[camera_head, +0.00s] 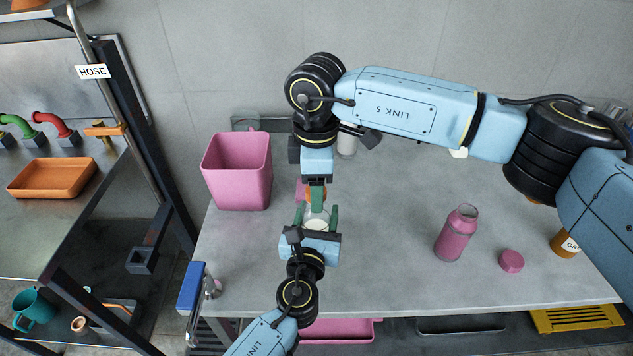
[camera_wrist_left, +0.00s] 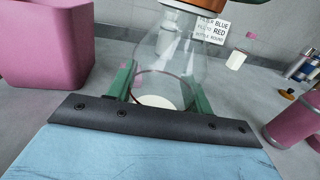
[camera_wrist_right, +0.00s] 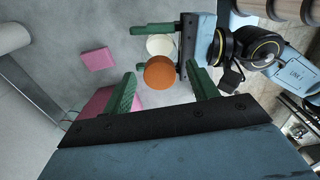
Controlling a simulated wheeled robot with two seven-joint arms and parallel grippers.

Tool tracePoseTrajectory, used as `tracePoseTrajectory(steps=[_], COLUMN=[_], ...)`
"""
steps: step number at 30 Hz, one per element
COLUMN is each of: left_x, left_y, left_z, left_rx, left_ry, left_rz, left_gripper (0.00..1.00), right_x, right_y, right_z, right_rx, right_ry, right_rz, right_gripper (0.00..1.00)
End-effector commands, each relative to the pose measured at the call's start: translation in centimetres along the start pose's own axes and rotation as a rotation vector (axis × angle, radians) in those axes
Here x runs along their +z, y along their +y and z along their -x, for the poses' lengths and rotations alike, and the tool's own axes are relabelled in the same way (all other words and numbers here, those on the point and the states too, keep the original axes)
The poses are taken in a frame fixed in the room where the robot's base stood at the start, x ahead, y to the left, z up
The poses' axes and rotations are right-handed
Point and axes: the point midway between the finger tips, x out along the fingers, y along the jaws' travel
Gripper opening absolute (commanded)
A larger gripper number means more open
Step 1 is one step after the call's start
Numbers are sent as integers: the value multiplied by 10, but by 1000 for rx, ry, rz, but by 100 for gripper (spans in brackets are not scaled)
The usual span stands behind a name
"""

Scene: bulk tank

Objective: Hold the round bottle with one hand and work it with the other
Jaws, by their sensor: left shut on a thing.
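The round bottle is clear glass with white contents (camera_head: 316,224) and an orange cap (camera_wrist_right: 158,73). My left gripper (camera_head: 316,214) is shut on the bottle's lower body; the clear glass (camera_wrist_left: 172,62) shows between its green fingers in the left wrist view. The bottle stands upright there. My right gripper (camera_wrist_right: 160,82) is above it, its fingers open on either side of the orange cap with gaps showing. In the head view the right gripper (camera_head: 317,195) partly hides the cap. Whether the bottle's bottom touches the table cannot be told.
A pink bin (camera_head: 237,172) stands left on the grey table (camera_head: 400,250). A pink bottle (camera_head: 457,234) and a pink cap (camera_head: 512,261) are on the right. An amber container (camera_head: 565,243) is at the right edge. A wall sign (camera_wrist_left: 213,28) is partly hidden. The table's middle right is mostly free.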

Motion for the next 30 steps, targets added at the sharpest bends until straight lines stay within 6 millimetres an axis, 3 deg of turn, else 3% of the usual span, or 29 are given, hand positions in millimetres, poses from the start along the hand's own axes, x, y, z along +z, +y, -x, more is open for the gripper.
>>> tracePoseTrajectory(steps=[10, 24, 30], left_x=[-1, -1, -1], left_y=[0, 0, 0], left_z=[0, 0, 0], left_rx=[0, 0, 0], left_ry=[1, 1, 1], left_rz=[-1, -1, -1], left_gripper=[0, 0, 0], right_x=[0, 0, 0], right_y=[1, 0, 0], right_z=[10, 100, 118], right_rx=[3, 3, 1], right_ry=[0, 0, -1], right_rz=[1, 0, 0], right_gripper=[58, 58, 58])
